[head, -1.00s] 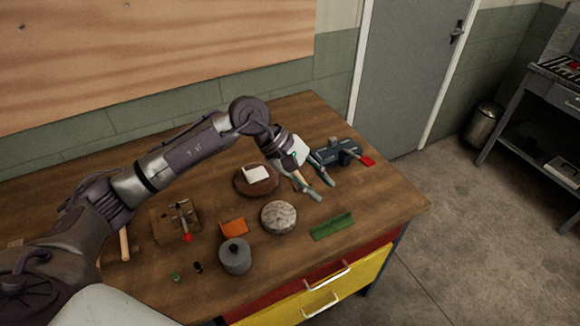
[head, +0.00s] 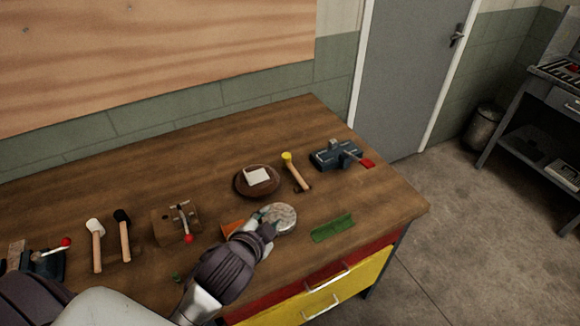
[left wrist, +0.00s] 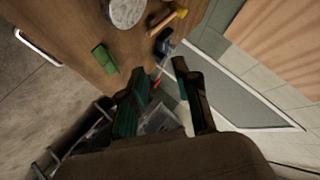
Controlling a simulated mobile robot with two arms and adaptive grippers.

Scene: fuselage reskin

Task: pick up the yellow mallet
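The yellow mallet (head: 296,172) lies on the wooden table, yellow head toward the wall and wooden handle toward the front. It is between the round brown dish and the blue vise. It also shows at the top of the left wrist view (left wrist: 168,18). My left gripper (head: 266,222) is in front of the mallet and apart from it, overlapping the edge of the round grey disc in the head view. In the left wrist view its fingers (left wrist: 157,85) are spread with nothing between them. My right gripper is not in view.
The brown dish (head: 241,184) holds a white block. The grey disc (head: 281,216), a green piece (head: 333,228) and the blue vise (head: 336,153) stand around. A white mallet (head: 96,245) and black mallet (head: 124,240) lie left. The table's back left is clear.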

